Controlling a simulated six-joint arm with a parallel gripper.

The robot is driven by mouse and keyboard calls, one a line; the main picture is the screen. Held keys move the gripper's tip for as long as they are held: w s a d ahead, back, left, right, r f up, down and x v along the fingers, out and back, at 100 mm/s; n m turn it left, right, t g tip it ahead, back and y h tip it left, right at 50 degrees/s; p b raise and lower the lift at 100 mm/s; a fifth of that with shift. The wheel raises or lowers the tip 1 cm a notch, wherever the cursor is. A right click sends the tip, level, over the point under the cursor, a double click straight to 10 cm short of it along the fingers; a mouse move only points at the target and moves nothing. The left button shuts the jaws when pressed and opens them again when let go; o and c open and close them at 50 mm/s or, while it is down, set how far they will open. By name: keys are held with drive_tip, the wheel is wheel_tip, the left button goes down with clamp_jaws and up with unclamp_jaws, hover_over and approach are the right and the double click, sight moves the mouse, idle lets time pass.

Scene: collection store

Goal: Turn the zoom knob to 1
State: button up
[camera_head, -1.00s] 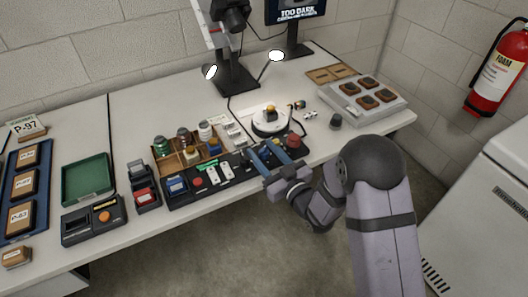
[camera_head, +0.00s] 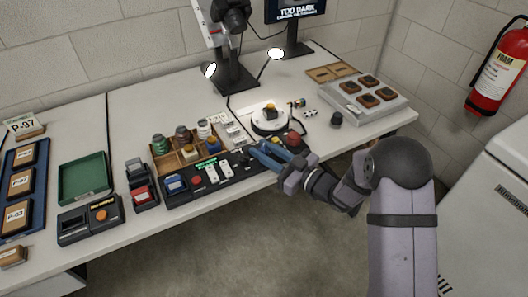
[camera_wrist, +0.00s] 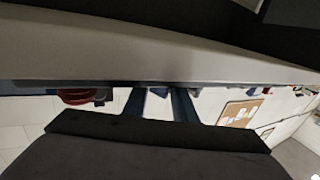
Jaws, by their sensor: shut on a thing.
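The black control panel (camera_head: 178,198) lies along the front of the table, with a small blue screen, a red button, white slider plates and a green display. My gripper (camera_head: 264,153) is at the panel's right part, its blue fingers closed low over it. The zoom knob is hidden between and behind the fingers, so I cannot read its setting. In the wrist view the two blue fingers (camera_wrist: 166,103) reach toward the panel edge; their tips and the knob do not show clearly.
A red round button (camera_head: 293,138) sits close to the right of my fingers. A wooden tray of jars (camera_head: 165,168) stands behind the panel, and a white round turntable (camera_head: 270,126) behind my gripper. A small dark knob-like piece (camera_head: 336,119) stands to the right.

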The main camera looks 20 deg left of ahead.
drive_tip(key=shift+n+g+y, duration=0.3)
drive_tip(key=shift+n+g, duration=0.2)
drive_tip(key=shift+g, duration=0.2)
drive_tip(key=o, duration=1)
drive_tip(key=shift+o, duration=0.2)
drive_tip(key=shift+b+v, duration=0.35)
drive_tip(key=shift+v, duration=3.3)
drive_tip(key=shift+r, duration=0.1)
